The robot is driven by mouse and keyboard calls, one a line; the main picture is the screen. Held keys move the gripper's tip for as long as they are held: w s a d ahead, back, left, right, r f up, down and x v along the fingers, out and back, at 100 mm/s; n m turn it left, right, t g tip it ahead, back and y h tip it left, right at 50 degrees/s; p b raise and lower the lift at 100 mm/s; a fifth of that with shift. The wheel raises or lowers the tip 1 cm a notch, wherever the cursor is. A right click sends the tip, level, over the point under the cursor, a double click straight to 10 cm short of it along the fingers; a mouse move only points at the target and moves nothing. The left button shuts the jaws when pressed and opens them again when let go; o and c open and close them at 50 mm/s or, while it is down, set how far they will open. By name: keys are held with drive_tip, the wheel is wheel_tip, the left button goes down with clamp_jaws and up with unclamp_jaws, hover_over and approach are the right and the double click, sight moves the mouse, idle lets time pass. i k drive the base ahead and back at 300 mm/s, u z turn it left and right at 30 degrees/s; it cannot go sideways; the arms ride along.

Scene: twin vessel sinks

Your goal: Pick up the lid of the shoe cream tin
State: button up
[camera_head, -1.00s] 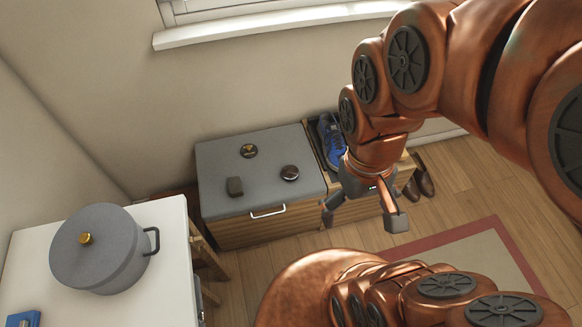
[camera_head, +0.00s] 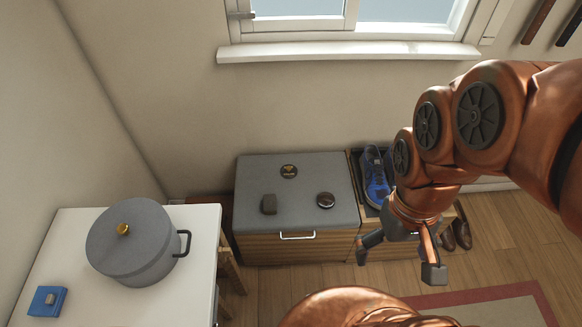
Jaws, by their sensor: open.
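A flat dark disc with a gold emblem (camera_head: 289,171) lies on the grey top of a low wooden bench. A round dark tin with a pale rim (camera_head: 326,200) lies nearer the bench's front right. I cannot tell for sure which of these two is the shoe cream tin's lid. My gripper (camera_head: 398,265) hangs to the right of the bench's front corner, fingers spread and pointing down. Nothing shows between its fingers, and it is apart from both round things.
A small dark block (camera_head: 269,204) also lies on the bench top (camera_head: 250,180). Blue sneakers (camera_head: 376,178) stand in a compartment to its right, and brown shoes (camera_head: 461,231) on the floor. At left, a white table (camera_head: 205,250) holds a grey pot (camera_head: 130,245) and a blue box (camera_head: 47,301).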

sight(289, 172)
drive_tip(key=z, duration=0.7)
drive_tip(key=i, duration=0.8)
drive_tip(key=u, duration=2.8)
